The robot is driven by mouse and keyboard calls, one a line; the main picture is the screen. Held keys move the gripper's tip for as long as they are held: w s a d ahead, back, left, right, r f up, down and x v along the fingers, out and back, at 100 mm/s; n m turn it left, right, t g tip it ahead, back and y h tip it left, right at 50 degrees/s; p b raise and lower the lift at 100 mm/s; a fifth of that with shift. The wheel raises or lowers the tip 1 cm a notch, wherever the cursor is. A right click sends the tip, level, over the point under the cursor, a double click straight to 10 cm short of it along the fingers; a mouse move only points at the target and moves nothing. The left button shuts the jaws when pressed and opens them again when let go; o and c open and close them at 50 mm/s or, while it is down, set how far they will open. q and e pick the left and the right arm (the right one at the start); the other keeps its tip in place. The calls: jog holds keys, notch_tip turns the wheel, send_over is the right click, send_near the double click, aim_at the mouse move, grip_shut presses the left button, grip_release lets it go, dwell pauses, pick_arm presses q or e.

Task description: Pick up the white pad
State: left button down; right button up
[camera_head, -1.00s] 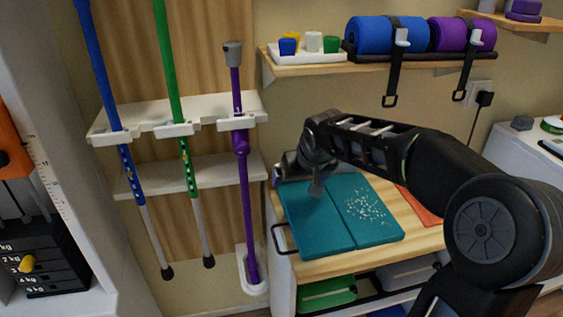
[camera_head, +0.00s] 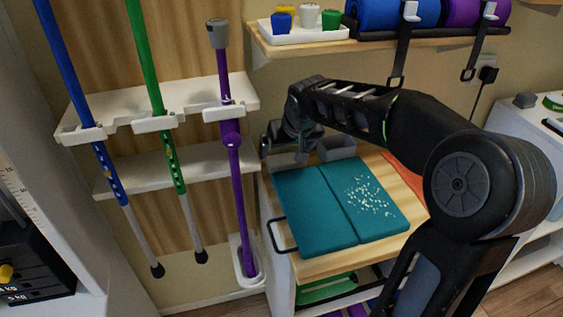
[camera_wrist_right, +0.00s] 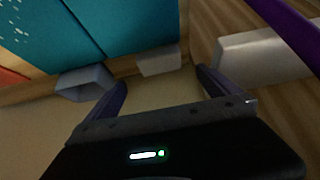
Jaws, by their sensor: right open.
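A small pale, whitish block (camera_wrist_right: 158,62), which looks like the white pad, lies on the wooden top past the edge of the teal mat in the right wrist view. It shows beyond and between the two fingers of my right gripper (camera_wrist_right: 162,80), which is open and empty. In the head view my right gripper (camera_head: 282,146) is at the back left of the wooden top, behind the teal mat (camera_head: 315,222). There it hides most of the spot where the pad lies. I cannot tell the exact gap between fingers and pad. My left gripper is out of view.
A grey open container (camera_head: 336,147) stands right beside my right gripper; it also shows in the wrist view (camera_wrist_right: 85,83). A wall shelf (camera_head: 290,47) with a tray of coloured items is above. White specks lie on the mat.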

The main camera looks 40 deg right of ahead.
aim_at(282, 158)
jog(key=shift+x, duration=0.95)
jog(key=shift+x, duration=2.65)
jog(key=shift+s, duration=0.1)
jog(key=shift+c, duration=0.4)
jog(key=c, duration=1.3)
jog(key=shift+a+r, duration=0.1)
jog(key=shift+r, duration=0.05)
